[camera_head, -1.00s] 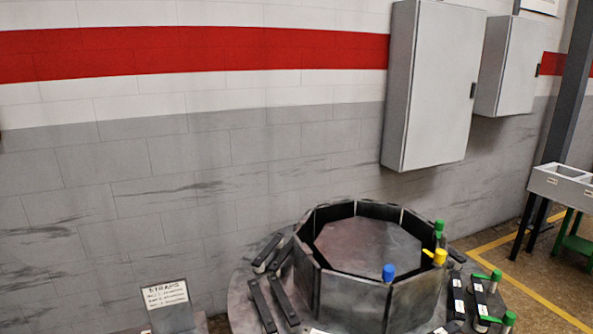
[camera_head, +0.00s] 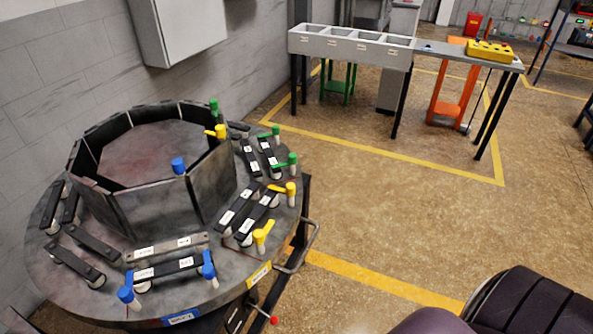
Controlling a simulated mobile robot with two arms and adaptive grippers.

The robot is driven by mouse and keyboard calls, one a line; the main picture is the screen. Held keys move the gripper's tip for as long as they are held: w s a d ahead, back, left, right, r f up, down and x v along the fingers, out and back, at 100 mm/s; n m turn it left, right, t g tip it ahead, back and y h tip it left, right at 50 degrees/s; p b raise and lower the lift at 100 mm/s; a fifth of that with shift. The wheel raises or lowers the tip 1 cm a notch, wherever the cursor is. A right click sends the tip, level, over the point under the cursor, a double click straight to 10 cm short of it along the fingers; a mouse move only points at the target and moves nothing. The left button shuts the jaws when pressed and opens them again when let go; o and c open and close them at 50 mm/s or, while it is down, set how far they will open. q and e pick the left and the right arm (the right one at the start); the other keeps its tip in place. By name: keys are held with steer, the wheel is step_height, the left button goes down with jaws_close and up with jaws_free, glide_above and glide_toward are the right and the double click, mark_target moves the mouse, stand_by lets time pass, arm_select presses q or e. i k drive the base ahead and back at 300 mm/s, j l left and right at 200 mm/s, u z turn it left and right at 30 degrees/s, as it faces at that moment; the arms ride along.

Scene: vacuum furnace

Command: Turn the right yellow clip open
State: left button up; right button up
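A round dark metal furnace table (camera_head: 62,238) carries several coloured clips on its rim. Two yellow clips are on its right side. The farther, right yellow clip (camera_head: 289,190) has its handle pointing left over the end of a black strap (camera_head: 259,218). The nearer yellow clip (camera_head: 260,238) has its handle pointing up and right, beside the strap's near end. Another yellow handle (camera_head: 217,131) is on the panel ring (camera_head: 192,196). Neither of my grippers shows.
Blue clips (camera_head: 127,294) stand at the table front, green clips (camera_head: 291,160) behind. A grey rail (camera_head: 300,250) juts from the right edge. A bin bench (camera_head: 350,44) is at the back. Open floor (camera_head: 400,180) lies right; dark rounded shapes (camera_head: 530,312) fill the bottom right corner.

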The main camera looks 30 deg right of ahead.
mark_target(290, 190)
steer(key=z, duration=0.9)
